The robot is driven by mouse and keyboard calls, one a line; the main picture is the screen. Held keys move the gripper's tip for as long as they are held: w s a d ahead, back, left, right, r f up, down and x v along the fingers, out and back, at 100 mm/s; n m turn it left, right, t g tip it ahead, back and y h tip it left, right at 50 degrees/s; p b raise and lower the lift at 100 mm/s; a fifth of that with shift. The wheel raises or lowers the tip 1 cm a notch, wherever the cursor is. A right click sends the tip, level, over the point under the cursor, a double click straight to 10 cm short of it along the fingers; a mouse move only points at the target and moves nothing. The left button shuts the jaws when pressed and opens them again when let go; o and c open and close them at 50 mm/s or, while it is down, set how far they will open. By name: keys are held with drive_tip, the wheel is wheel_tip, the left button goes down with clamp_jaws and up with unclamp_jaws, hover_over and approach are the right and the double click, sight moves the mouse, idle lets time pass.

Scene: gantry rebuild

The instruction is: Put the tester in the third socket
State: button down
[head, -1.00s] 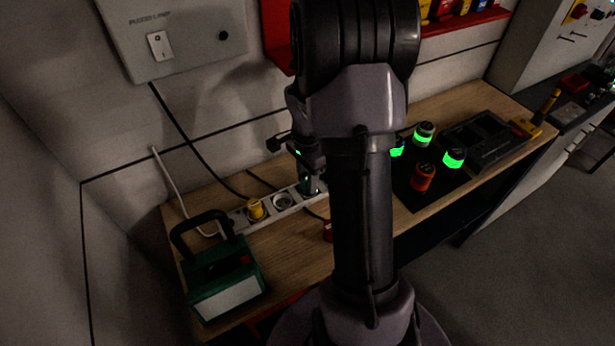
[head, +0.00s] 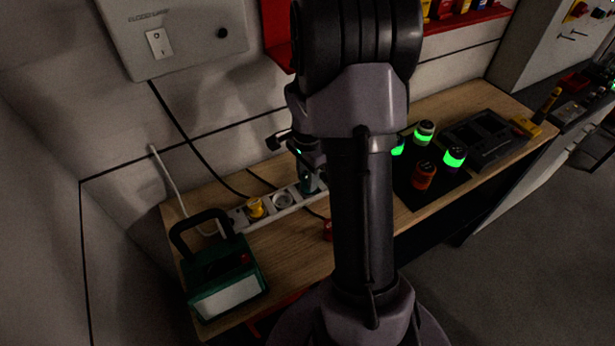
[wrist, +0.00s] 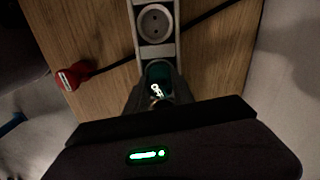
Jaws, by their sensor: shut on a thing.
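The tester (wrist: 157,76) is a small teal block with a white mark on its face. My gripper (wrist: 158,96) is shut on it. In the head view the tester (head: 308,184) is at the third position of the white socket strip (head: 268,212), partly hidden by my gripper. The tester is over or in the socket there; I cannot tell how deep it sits. The second socket (head: 283,200) is empty and also shows in the wrist view (wrist: 155,22). A yellow plug (head: 255,208) is in the first socket.
A green lamp with a black handle (head: 225,282) stands at the bench's left end. A red plug (wrist: 68,79) on a black cable lies beside the strip. Several green-banded and orange cylinders (head: 423,176) stand to the right. My arm hides the bench middle.

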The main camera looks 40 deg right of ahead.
drive_tip(key=shift+f+b, duration=0.55)
drive_tip(key=shift+f, duration=0.1)
drive_tip(key=c, duration=1.4)
unclamp_jaws()
drive_tip(key=shift+o, duration=0.2)
drive_tip(key=shift+r, duration=0.15)
wheel_tip(320, 180, up, 11)
drive_tip(key=p, duration=0.8)
